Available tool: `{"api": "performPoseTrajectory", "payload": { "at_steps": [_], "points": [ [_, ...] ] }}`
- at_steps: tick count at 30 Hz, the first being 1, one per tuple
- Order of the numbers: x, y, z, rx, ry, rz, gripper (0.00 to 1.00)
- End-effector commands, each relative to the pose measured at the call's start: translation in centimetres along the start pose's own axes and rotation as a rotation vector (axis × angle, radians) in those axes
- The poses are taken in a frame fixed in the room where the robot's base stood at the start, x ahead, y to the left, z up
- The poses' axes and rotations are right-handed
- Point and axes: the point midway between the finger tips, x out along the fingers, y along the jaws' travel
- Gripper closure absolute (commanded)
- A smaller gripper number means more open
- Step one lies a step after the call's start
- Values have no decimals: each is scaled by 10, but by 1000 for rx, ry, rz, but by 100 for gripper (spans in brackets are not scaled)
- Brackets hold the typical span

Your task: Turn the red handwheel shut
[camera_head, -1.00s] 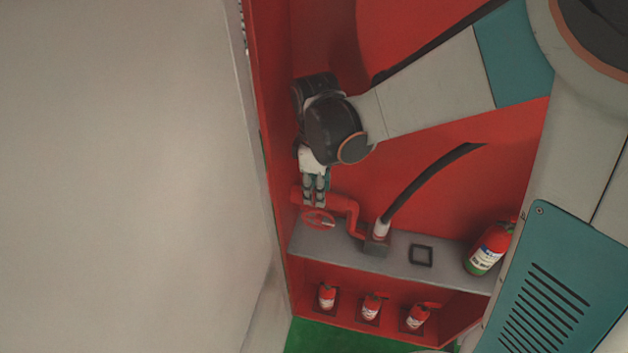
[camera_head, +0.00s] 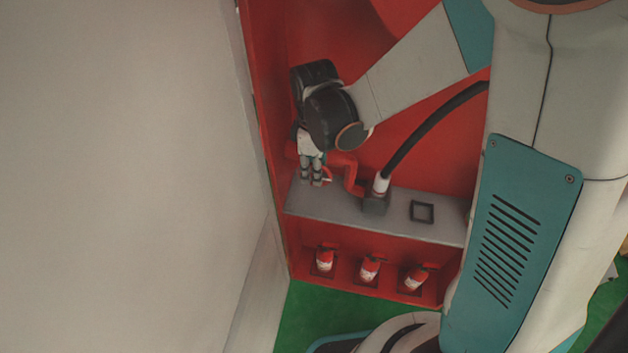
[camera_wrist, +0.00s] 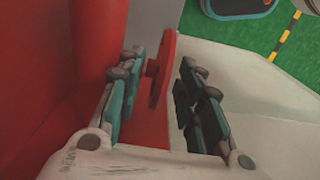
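The red handwheel (camera_wrist: 163,72) is seen nearly edge-on in the wrist view, on a short stem at its left. My gripper (camera_wrist: 162,88) is open, with one finger on each side of the wheel. Gaps show between the rim and both fingers, wider on the right side. In the head view my gripper (camera_head: 311,181) points down in front of the wheel and hides most of it. Only a small red part of the wheel (camera_head: 327,180) shows beside the fingers. The red pipe (camera_head: 352,176) bends down to the right.
The grey shelf (camera_head: 400,208) holds a hose fitting (camera_head: 377,200) with a black hose (camera_head: 425,130) and a dark square frame (camera_head: 422,212). Several small extinguishers (camera_head: 370,268) stand below. The red cabinet wall (camera_head: 266,120) is close on the left.

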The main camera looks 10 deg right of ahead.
Motion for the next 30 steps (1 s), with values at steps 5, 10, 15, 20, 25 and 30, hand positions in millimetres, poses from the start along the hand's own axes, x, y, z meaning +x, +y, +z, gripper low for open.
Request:
{"api": "performPoseTrajectory", "payload": {
  "at_steps": [5,10,15,20,25,30],
  "points": [
    [22,0,0,0,0,0,67],
    [27,0,0,0,0,0,67],
    [27,0,0,0,0,0,67],
    [27,0,0,0,0,0,80],
    [27,0,0,0,0,0,100],
    [28,0,-1,-3,-24,-2,100]
  ]
}}
